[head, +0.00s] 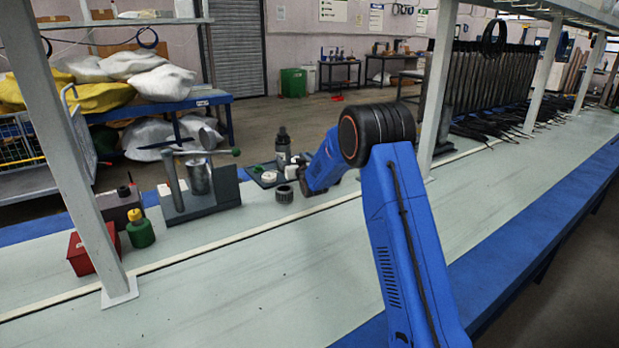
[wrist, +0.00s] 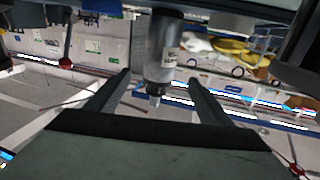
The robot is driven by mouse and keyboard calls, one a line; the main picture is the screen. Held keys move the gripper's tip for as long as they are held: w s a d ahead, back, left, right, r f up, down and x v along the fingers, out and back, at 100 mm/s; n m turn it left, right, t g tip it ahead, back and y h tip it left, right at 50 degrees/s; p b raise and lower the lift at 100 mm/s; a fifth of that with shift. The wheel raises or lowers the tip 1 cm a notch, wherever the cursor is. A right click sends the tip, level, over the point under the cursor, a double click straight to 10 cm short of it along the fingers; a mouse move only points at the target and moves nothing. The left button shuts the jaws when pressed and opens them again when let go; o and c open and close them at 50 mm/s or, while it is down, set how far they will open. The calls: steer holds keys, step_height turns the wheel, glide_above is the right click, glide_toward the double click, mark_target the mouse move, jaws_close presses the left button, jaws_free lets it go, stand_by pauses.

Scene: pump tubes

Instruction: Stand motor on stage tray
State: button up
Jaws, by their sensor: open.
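The motor (head: 283,147) is a dark grey cylinder with a pale label and a narrower cap. In the head view it stands upright at the back of the dark stage tray (head: 253,170), apparently on it. In the wrist view, which is upside down, the motor (wrist: 163,50) shows between the two fingers, cap pointing down in the picture. My gripper (wrist: 160,78) is open, with a visible gap beside the motor on each side. In the head view my blue wrist hides the fingers. The motor's contact with the tray is hard to make out.
White parts (head: 291,172) sit on the tray, and a dark ribbed ring (head: 284,194) stands in front. A grey fixture with a lever (head: 200,180), a green bottle (head: 140,230) and a red bin (head: 82,252) are to the left. The front bench is clear.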

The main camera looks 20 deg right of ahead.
steer(key=s+d+r+g+h, duration=0.15)
steer(key=s+r, duration=0.25)
steer(key=s, duration=0.6)
steer(key=s+d+r+m+g, duration=0.15)
steer(key=s+r, duration=0.25)
steer(key=s, duration=0.6)
steer(key=s+d+r+n+g+h, duration=0.1)
steer(key=s+r+g, duration=0.25)
steer(key=s, duration=0.65)
steer(key=s+f+g, duration=0.2)
steer(key=s+f, duration=0.1)
steer(key=s, duration=1.3)
steer(key=s+d+f+g, duration=0.1)
steer(key=s+f+g, duration=0.1)
steer(key=s, duration=1.4)
steer(key=s+f+g, duration=0.2)
steer(key=s+f, duration=0.2)
steer(key=s, duration=1.2)
steer(key=shift+d+m, duration=0.2)
steer(key=shift+m, duration=0.25)
steer(key=shift+r+g, duration=0.1)
steer(key=shift+g, duration=0.15)
